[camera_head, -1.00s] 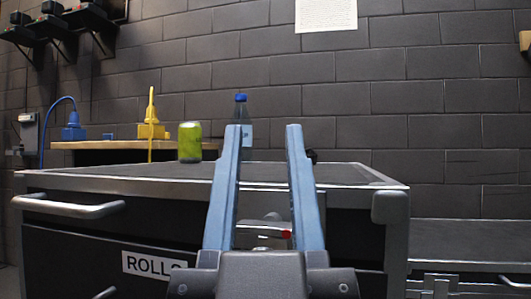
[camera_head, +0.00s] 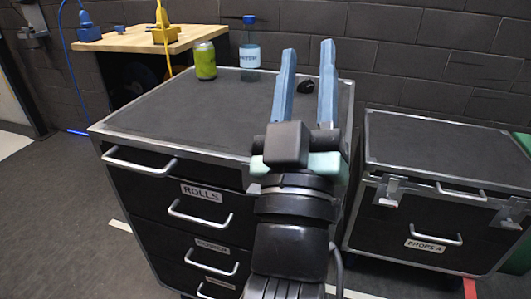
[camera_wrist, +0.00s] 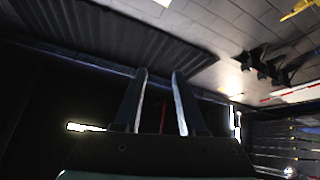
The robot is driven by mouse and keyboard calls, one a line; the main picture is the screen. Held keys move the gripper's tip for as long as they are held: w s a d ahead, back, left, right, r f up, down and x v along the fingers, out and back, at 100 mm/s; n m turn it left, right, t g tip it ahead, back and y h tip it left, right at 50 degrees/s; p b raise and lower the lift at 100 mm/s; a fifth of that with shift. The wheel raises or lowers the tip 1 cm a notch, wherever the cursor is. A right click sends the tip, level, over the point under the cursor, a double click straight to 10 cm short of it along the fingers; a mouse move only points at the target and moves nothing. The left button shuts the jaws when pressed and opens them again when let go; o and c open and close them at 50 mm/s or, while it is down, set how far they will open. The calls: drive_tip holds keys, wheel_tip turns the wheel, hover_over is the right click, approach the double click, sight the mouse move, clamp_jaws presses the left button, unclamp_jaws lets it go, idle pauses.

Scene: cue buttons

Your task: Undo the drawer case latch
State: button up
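The black drawer case labelled ROLLS (camera_head: 170,118) has silver edges and a dark top. Its visible drawers look shut. My gripper (camera_head: 308,52) is open and empty, its two blue fingers pointing up and away over the right part of the case top in the head view. My arm and gripper hide the upper right of the case front, so no latch shows there. The open fingers also show in the wrist view (camera_wrist: 160,74), against a dark, poorly lit surface. A second case labelled PROPS A (camera_head: 410,229) stands to the right, with a silver left latch (camera_head: 388,191) and right latch (camera_head: 510,213).
A green can (camera_head: 205,60) and a blue-capped bottle (camera_head: 250,47) stand at the back of the case top. A small black object (camera_head: 306,86) shows between the fingers. A wooden bench (camera_head: 130,39) is behind. Floor is clear at left.

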wheel_tip(320, 180, down, 16)
drive_tip(key=s+n+g+y+p, duration=0.1)
drive_tip(key=n+g+y+p, duration=0.25)
drive_tip(key=n+p, duration=1)
drive_tip(key=s+a+f+n+g+y+p, duration=0.2)
drive_tip(key=s+a+f+n+g+p, duration=0.1)
drive_tip(key=s+f+p, duration=0.4)
drive_tip(key=w+a+f+b, duration=0.1)
drive_tip(key=w, duration=1.2)
drive_tip(key=shift+f+b, duration=0.15)
drive_tip(key=shift+b, duration=0.2)
drive_tip(key=shift+w+a, duration=0.1)
drive_tip(key=shift+a, duration=0.05)
drive_tip(key=shift+c, duration=0.2)
clamp_jaws()
